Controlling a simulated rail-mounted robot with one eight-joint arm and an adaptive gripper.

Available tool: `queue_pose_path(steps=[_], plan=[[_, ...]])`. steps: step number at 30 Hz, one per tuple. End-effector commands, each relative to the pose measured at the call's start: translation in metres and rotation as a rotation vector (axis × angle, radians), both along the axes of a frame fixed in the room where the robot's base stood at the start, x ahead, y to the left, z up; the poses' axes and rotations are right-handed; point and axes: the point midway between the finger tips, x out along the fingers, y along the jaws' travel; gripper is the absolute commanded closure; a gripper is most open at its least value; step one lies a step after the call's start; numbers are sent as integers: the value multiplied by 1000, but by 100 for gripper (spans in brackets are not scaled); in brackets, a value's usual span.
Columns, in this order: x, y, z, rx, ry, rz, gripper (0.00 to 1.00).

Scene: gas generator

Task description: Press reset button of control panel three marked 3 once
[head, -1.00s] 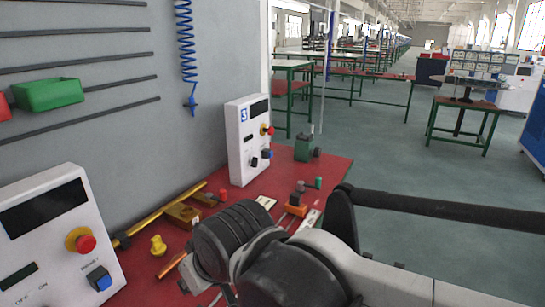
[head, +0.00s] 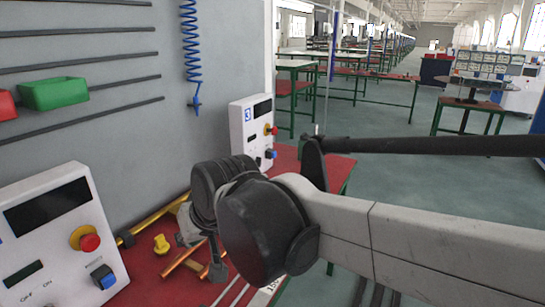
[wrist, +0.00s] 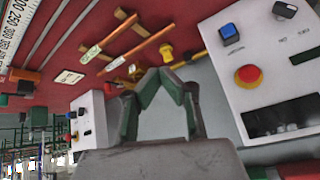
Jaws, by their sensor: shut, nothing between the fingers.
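Control panel three (head: 250,135) is a white box marked with a blue 3, standing upright at the far end of the red bench. Its red knob (head: 271,130) and the blue button (head: 270,154) below it show in the head view. The reset label is too small to read. What looks like the same panel appears at the left in the wrist view (wrist: 93,120), turned over. My gripper (wrist: 161,72) is shut and empty, apart from both panels. In the head view it hangs low over the bench, partly hidden by my arm.
A nearer white panel (head: 50,220) has a red knob and blue button; it also shows at right in the wrist view (wrist: 285,85). Copper and brass rods and a yellow fitting (head: 161,244) lie on the bench (head: 150,280). The wall (head: 120,140) stands behind.

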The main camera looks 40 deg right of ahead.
Motion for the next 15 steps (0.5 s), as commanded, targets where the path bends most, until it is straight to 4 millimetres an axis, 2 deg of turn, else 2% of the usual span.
queue_pose_path(steps=[6,15], plan=[[51,-33,18,89,-21,-123,100],[118,-92,32,211,-61,-288,100]])
